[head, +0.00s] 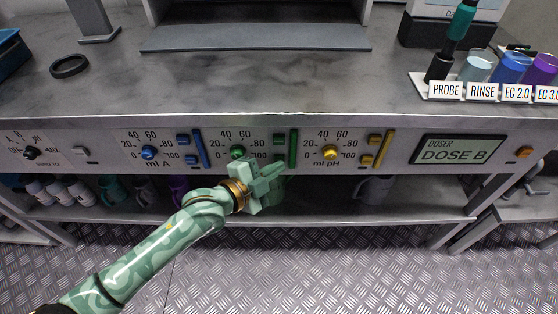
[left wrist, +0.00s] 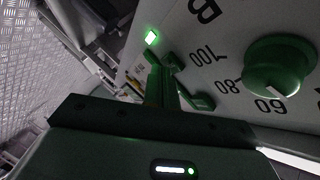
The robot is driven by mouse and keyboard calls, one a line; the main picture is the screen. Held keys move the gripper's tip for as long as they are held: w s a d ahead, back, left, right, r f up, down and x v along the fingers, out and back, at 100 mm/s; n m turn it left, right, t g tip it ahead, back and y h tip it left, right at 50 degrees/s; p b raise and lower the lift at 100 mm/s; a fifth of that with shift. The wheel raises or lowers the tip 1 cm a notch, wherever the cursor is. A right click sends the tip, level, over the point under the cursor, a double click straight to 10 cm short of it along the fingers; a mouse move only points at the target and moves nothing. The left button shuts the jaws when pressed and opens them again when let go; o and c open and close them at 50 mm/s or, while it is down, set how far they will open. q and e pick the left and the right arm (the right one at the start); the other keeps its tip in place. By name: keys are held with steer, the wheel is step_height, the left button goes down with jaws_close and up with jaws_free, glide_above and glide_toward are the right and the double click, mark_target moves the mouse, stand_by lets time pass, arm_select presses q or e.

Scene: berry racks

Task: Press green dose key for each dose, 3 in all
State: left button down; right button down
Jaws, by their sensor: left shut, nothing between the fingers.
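My left gripper (head: 274,170) is shut and empty, just below and in front of the lower key. The left wrist view shows its fingers (left wrist: 160,82) close beside the keys (left wrist: 173,62), with the knob (left wrist: 277,68) at right and a lit green light (left wrist: 151,38) beyond the fingertips. Contact cannot be told. The display (head: 457,149) reads DOSE B. My right gripper is out of view.
A shelf under the panel holds bottles (head: 55,192) and mugs. The floor in front is clear.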

arm_select(q)
steer(key=shift+s, duration=0.15)
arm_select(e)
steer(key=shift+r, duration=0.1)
arm_select(q)
steer(key=shift+s+p, duration=0.65)
steer(key=shift+s, duration=0.1)
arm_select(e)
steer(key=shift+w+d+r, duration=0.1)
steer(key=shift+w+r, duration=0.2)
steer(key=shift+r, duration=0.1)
